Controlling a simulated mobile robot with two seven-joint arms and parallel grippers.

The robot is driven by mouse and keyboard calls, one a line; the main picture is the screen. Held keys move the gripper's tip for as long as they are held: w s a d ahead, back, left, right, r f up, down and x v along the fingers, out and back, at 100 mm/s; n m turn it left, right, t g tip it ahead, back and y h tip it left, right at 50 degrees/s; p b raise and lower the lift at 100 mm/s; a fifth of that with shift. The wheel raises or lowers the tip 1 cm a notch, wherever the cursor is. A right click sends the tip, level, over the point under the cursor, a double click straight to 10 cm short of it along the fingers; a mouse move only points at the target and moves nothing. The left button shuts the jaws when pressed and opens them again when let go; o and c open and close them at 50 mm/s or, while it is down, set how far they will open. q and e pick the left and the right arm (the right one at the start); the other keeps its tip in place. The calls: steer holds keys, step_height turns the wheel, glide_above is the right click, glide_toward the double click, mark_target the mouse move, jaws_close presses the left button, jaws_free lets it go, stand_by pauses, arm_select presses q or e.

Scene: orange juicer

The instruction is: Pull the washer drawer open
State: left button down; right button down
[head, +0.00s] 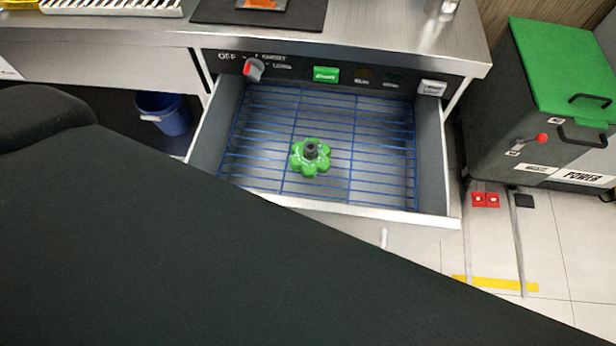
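The washer drawer (425,160) stands pulled out from under the counter, with its inside open to view. A blue wire rack (260,130) lines its floor, and a green knob-like part with a dark centre (311,157) lies on the rack. The drawer's front edge (400,214) runs across the picture, its left part hidden behind my large dark arm. A small light piece (384,238), perhaps part of the handle, shows below the front. Neither gripper shows; the dark arm covers the lower left.
Above the drawer is a control panel with a dial (254,69) and a green button (326,74). A steel counter (400,35) lies behind it. A blue bin (165,113) stands at left. A green-lidded dark machine (545,120) stands at right, with tiled floor before it.

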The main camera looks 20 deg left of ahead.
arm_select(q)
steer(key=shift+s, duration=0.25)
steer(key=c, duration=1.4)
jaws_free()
